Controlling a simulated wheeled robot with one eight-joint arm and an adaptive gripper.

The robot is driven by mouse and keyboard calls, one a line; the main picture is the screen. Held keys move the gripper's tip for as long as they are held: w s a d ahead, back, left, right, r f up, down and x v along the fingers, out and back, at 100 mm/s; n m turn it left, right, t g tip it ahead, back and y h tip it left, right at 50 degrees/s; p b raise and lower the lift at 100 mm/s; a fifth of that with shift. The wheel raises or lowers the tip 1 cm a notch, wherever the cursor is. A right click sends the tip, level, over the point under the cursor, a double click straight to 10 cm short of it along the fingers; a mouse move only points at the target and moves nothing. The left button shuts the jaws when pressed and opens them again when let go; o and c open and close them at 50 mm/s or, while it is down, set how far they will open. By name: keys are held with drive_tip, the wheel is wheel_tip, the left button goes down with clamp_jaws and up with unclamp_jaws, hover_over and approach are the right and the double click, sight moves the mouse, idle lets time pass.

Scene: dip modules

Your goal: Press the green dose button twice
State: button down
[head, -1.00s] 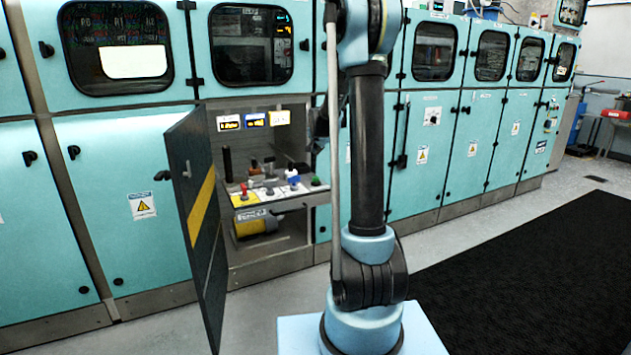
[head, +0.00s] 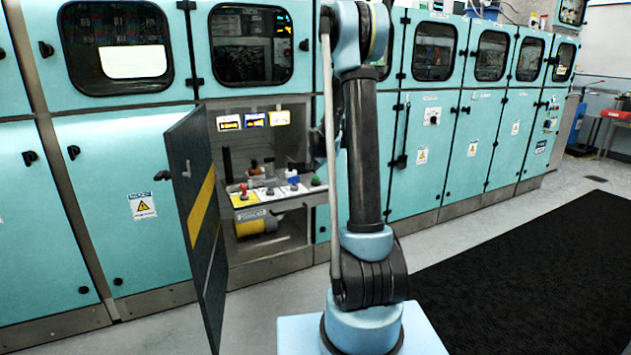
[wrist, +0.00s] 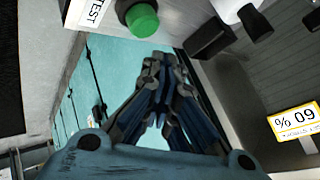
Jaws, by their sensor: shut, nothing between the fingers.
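The green button (wrist: 142,20) is a round cap on a dark collar at the top of the wrist view. It also shows small at the right end of the control shelf in the head view (head: 316,181). A white label reading "TEST" (wrist: 94,12) is beside it. My gripper (wrist: 158,78) is shut and empty, its fingertips together just below the button in the wrist picture and apart from it. In the head view my gripper is mostly hidden around the right edge of the open cabinet bay.
The control shelf (head: 270,191) also carries a red button (head: 243,187), a blue control (head: 293,178) and a white knob (wrist: 228,8). A dark door (head: 200,225) stands open left of the bay. The floor in front is clear.

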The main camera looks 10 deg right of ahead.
sight(318, 177)
drive_tip(key=shift+f, duration=0.85)
drive_tip(key=shift+f, duration=0.9)
idle(1.9)
drive_tip(key=shift+s+r, duration=0.1)
drive_tip(key=shift+r, duration=0.9)
drive_tip(key=shift+r, duration=2.5)
drive_tip(key=shift+r, duration=1.85)
